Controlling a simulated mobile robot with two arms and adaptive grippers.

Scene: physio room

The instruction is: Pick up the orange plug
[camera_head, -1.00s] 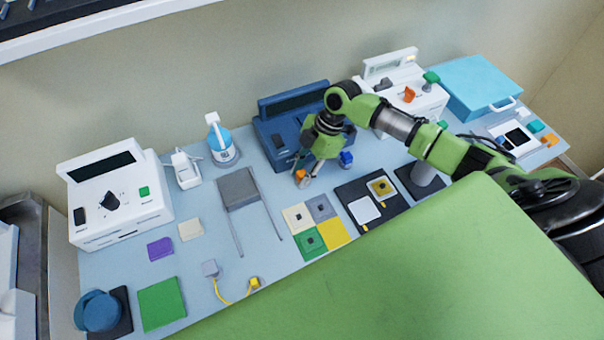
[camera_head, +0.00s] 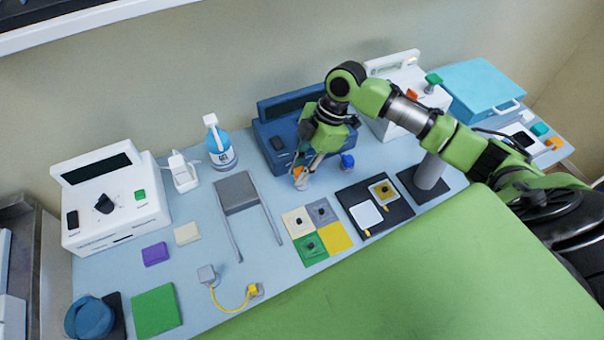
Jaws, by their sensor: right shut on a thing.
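The orange plug (camera_head: 297,171) is at the front of the dark blue device (camera_head: 285,130), low over the blue-grey table. My right gripper (camera_head: 301,179) points down at it and is shut on it. The fingers cover much of the plug, so only a small orange part shows. I cannot tell whether the plug touches the table. A blue plug (camera_head: 347,160) stands just right of the gripper, apart from it. My left gripper is not in view.
A grey frame with two prongs (camera_head: 238,190) lies left of the gripper. Coloured square pads (camera_head: 336,238) and a black tray (camera_head: 397,211) lie in front. A white device (camera_head: 390,121) stands behind my right arm. A spray bottle (camera_head: 219,145) stands at back left.

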